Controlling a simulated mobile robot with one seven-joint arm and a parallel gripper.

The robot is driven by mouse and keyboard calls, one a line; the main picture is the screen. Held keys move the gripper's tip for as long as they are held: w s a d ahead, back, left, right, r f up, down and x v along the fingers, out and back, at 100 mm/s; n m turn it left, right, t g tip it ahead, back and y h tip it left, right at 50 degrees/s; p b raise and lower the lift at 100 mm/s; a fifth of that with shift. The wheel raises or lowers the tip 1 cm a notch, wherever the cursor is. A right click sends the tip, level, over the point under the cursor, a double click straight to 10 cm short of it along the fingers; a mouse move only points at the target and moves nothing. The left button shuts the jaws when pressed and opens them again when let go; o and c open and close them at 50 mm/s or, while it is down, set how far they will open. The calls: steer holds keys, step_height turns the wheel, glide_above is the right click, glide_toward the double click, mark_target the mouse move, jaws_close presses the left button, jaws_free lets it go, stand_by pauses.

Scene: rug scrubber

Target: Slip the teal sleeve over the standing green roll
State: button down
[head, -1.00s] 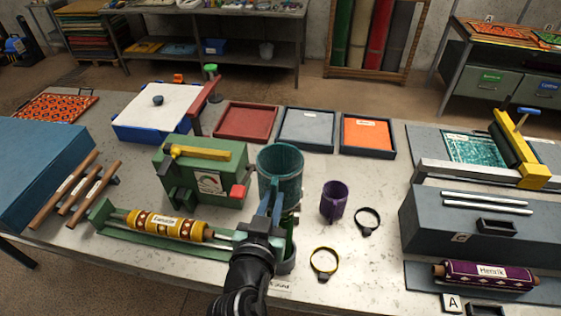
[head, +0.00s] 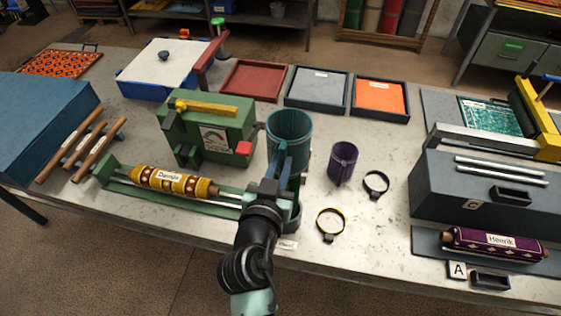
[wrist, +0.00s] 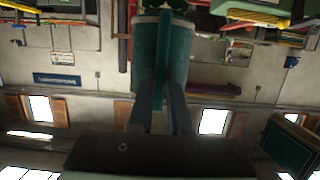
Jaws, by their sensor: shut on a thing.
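The teal sleeve (head: 292,128) is an upright, open-topped tube in the middle of the head view. It also fills the top middle of the wrist view (wrist: 180,60). My gripper (head: 277,170) is shut on the fin on the sleeve's near side and holds the sleeve above the table. The standing green roll (head: 297,187) shows only as a narrow strip below the sleeve, mostly hidden behind my gripper. It stands in a dark round holder (head: 296,218). I cannot tell whether the roll's top is inside the sleeve.
A green machine (head: 215,140) stands close on the left, with a patterned yellow roll (head: 172,183) in front. Shallow trays (head: 318,90) sit behind.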

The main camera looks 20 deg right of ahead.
step_height(320, 180, down, 23)
steer(key=b, duration=2.1)
steer(key=c, duration=0.8)
jaws_free()
steer(key=shift+f, duration=0.1)
steer(key=shift+b+v, duration=1.6)
steer(key=shift+v, duration=4.85)
